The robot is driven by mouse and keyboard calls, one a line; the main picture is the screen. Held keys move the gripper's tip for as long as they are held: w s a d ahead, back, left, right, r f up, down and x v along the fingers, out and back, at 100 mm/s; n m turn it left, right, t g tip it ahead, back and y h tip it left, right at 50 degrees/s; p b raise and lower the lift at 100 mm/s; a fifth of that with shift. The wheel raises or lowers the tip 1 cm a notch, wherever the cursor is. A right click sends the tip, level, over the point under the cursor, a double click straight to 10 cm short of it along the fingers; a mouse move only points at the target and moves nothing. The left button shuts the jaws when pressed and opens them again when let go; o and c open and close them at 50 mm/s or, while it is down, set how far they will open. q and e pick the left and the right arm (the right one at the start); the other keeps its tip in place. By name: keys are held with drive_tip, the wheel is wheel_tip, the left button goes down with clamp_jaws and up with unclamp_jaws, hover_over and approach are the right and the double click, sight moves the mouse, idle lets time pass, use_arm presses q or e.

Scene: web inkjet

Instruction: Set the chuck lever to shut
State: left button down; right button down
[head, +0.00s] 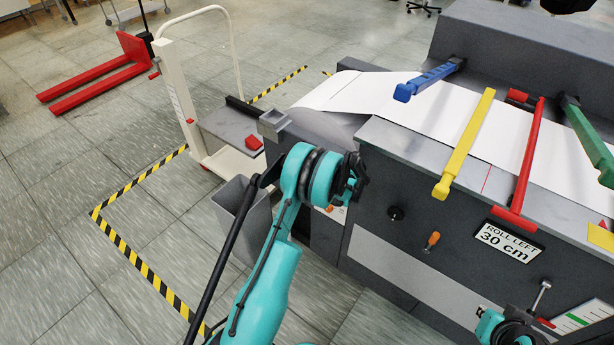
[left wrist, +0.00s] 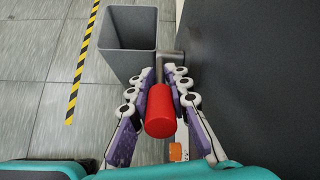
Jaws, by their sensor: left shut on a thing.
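The chuck lever shows in the left wrist view as a red rounded knob (left wrist: 160,112) on a short grey shaft. The shaft runs up to a grey metal hub (left wrist: 171,60) beside the machine's dark side. My left gripper (left wrist: 164,76) is shut on the lever, with its purple-padded fingers on either side of it. In the head view my teal left arm reaches up from the bottom and its wrist hides the lever and the fingers. My right arm shows only a little at the bottom right, and its gripper is not in view.
A grey open bin (head: 236,215) stands close beside the lever; it also shows in the left wrist view (left wrist: 128,60). The grey printing machine (head: 400,215) fills the right, with yellow (head: 464,145), red (head: 528,160) and blue (head: 430,80) bars. A cream lift trolley (head: 178,95) stands behind.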

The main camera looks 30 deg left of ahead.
use_arm(q)
drive_tip(key=a+r+h+p, duration=0.1)
drive_tip(key=a+r+h, duration=0.1)
drive_tip(key=shift+h+p, duration=0.3)
drive_tip(key=shift+h, duration=0.1)
drive_tip(key=shift+w+a+r+h+p, duration=0.1)
drive_tip(key=shift+a+r+h+p, duration=0.25)
drive_tip(key=shift+a+h, duration=0.45)
drive_tip(key=h, duration=0.1)
drive_tip(key=a+h, duration=0.1)
drive_tip(key=shift+a+r+h, duration=0.15)
drive_tip(key=shift+a+h, duration=0.15)
drive_tip(key=shift+w+a+g+h+p, duration=0.15)
drive_tip(key=shift+a+g+h+p, duration=0.15)
drive_tip(key=shift+a+h, duration=0.95)
drive_tip(key=shift+d+h, duration=0.2)
drive_tip(key=shift+h, duration=0.05)
drive_tip(key=c, duration=1.6)
unclamp_jaws()
drive_tip(key=shift+o, duration=1.2)
drive_tip(key=shift+a, duration=0.1)
